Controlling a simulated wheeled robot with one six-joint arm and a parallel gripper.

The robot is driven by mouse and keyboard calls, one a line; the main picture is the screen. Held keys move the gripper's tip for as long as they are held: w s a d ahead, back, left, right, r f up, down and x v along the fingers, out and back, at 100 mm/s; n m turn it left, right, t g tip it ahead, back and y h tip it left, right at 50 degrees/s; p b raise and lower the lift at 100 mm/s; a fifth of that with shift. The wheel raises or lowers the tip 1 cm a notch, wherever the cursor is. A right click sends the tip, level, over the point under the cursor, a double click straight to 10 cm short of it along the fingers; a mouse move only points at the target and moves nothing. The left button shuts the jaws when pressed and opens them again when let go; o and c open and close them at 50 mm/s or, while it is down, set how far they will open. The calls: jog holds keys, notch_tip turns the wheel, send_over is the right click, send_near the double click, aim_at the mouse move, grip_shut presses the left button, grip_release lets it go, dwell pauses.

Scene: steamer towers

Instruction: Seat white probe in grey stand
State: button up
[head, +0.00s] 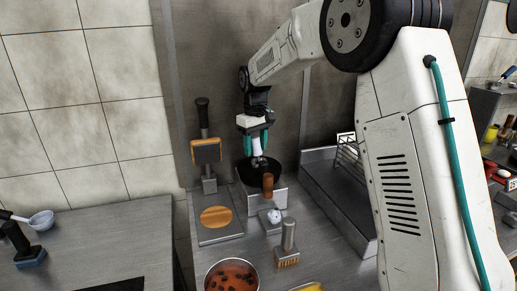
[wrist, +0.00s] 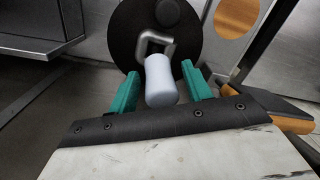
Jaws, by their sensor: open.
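A white rounded cylinder, which looks like the white probe (head: 257,147), stands roughly upright between my gripper's teal fingers. In the wrist view its top (wrist: 162,82) shows large, with a narrow gap to each finger. A bent metal bracket (wrist: 143,43) shows just beyond it. I cannot tell whether they touch. My gripper (wrist: 161,88) is open around the cylinder; in the head view my gripper (head: 256,143) hangs above a black round plate. A small grey block (head: 268,226) with a white round piece on top stands in front and may be the grey stand; I cannot be sure.
The black plate (head: 246,168) and a brown upright handle (head: 268,184) are close below. An orange-faced device (head: 206,151) stands left, behind a round wooden disc (head: 216,217). A brush (head: 288,244) and a bowl of reddish food (head: 231,275) are in front. A metal tray (head: 335,200) lies right.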

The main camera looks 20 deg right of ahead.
grip_shut()
jog(key=c, duration=0.8)
grip_release()
grip_shut()
jog(key=shift+r, duration=0.5)
jog(key=shift+r, duration=0.35)
jog(key=shift+r, duration=0.25)
jog(key=shift+r, duration=2.45)
